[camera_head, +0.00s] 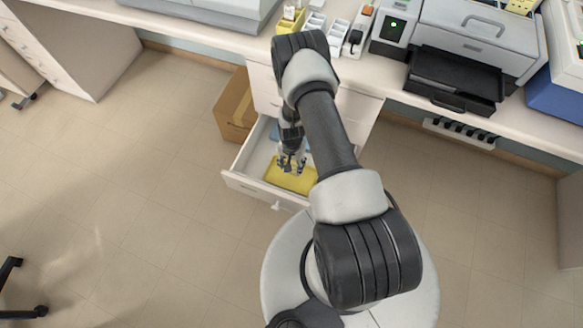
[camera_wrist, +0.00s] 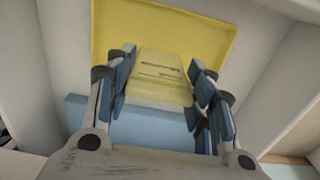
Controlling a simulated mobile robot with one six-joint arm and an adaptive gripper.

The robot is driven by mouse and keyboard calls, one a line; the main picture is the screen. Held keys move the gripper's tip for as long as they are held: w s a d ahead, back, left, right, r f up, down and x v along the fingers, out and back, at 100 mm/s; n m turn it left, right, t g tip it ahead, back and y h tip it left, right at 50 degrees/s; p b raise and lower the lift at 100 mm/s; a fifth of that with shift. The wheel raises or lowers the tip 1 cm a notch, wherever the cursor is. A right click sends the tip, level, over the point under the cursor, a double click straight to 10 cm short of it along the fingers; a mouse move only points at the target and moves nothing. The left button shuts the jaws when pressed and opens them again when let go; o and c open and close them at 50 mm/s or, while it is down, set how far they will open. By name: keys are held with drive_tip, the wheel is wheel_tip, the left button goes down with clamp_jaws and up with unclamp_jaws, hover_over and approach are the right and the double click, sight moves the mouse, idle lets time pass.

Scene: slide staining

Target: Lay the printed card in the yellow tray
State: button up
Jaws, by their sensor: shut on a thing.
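The yellow tray (camera_head: 285,182) lies inside an open drawer. It fills the upper middle of the wrist view (camera_wrist: 112,32). My gripper (camera_head: 291,166) points down into the drawer over the tray. In the wrist view its fingers (camera_wrist: 161,80) are shut on the printed card (camera_wrist: 160,69), one on each side. The card is pale yellow with dark printed lines. Its far part overlaps the tray in the picture, and its near end lies over a light blue thing. I cannot tell whether the card touches the tray.
The drawer's walls (camera_head: 248,150) stand close around the tray. The light blue thing (camera_wrist: 145,125) lies beside the tray in the drawer. A cardboard box (camera_head: 235,105) stands left of the drawer. The counter above holds a black-and-grey machine (camera_head: 455,75) and small racks.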

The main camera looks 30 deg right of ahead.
drive_tip(key=shift+f+b, duration=0.3)
drive_tip(key=shift+f, duration=0.95)
drive_tip(key=shift+f, duration=0.15)
drive_tip(key=o, duration=1.1)
